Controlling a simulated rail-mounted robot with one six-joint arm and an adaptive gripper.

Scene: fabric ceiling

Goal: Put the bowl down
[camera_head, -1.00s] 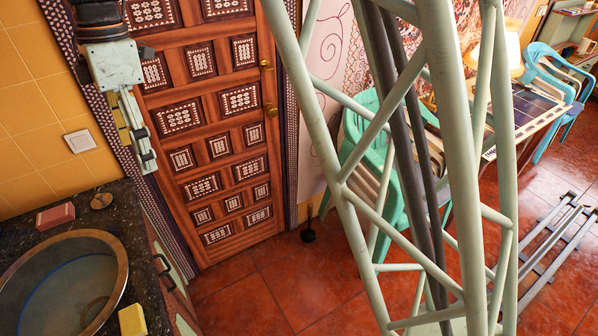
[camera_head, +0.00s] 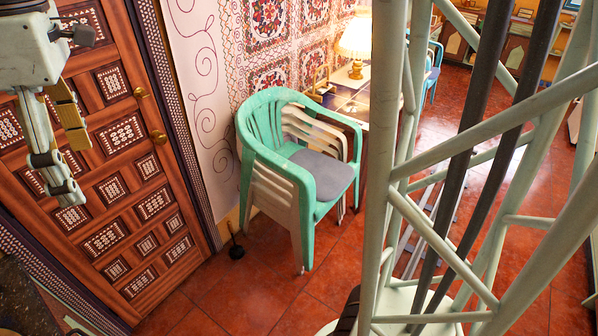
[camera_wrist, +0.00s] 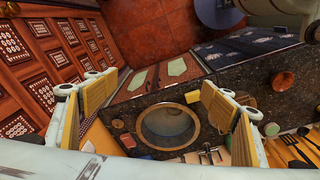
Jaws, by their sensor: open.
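My gripper (camera_head: 76,166) hangs in front of the carved wooden door at the upper left of the head view. In the wrist view my gripper (camera_wrist: 158,84) has its two fingers with yellowish pads spread wide apart, with nothing between them. No bowl is held. A large round metal-rimmed basin (camera_wrist: 141,126) is in the dark counter below. A small reddish round thing (camera_wrist: 272,130) is on the counter to the right of the fingers; I cannot tell if it is a bowl.
The dark speckled counter (camera_wrist: 165,99) holds a yellow block (camera_wrist: 192,97) and a pinkish box (camera_wrist: 127,141). The wooden door (camera_head: 115,185) is close by my gripper. Stacked green and white chairs (camera_head: 270,135) stand by the wall. Red floor tiles (camera_head: 240,290) are clear before them.

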